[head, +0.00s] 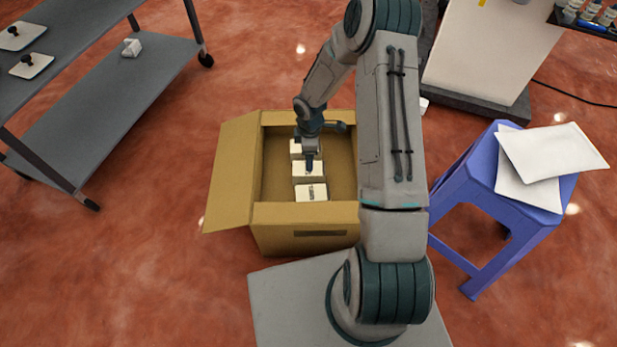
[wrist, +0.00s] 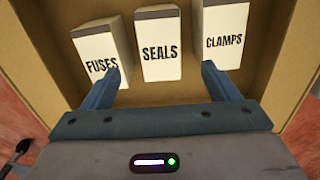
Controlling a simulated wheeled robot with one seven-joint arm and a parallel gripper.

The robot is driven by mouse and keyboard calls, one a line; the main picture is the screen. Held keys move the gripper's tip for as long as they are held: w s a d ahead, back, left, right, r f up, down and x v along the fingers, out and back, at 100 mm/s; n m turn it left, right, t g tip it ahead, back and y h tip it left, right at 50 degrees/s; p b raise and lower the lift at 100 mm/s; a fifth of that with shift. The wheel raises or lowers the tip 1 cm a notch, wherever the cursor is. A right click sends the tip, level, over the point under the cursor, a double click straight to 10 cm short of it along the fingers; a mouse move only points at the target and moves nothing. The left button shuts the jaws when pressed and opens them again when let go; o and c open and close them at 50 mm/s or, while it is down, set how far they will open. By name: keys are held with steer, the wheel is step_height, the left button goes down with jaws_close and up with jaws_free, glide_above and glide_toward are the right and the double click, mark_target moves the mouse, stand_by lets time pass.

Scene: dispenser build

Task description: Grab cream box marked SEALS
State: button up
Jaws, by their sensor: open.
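The cream box marked SEALS (wrist: 161,52) stands in the middle of a row of three cream boxes, its label facing up in the wrist view. In the head view it is the middle box (head: 309,173), partly covered by my gripper (head: 309,162). My gripper (wrist: 160,69) is open and empty. Its two blue fingers lie to the left and right of the SEALS box in the wrist view. Whether they touch any box is unclear.
The box marked FUSES (wrist: 101,62) is close by the left finger and the box marked CLAMPS (wrist: 224,40) by the right finger. All three sit inside an open cardboard carton (head: 308,215). A blue stool (head: 476,178) with white packets stands right; a grey shelf cart (head: 100,105) stands left.

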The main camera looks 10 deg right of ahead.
mark_target(309, 175)
step_height(309, 175, down, 10)
steer(key=b, duration=0.4)
steer(key=shift+a+f+b, duration=0.1)
steer(key=shift+f+b, duration=0.05)
steer(key=shift+b, duration=0.2)
steer(key=c, duration=1.2)
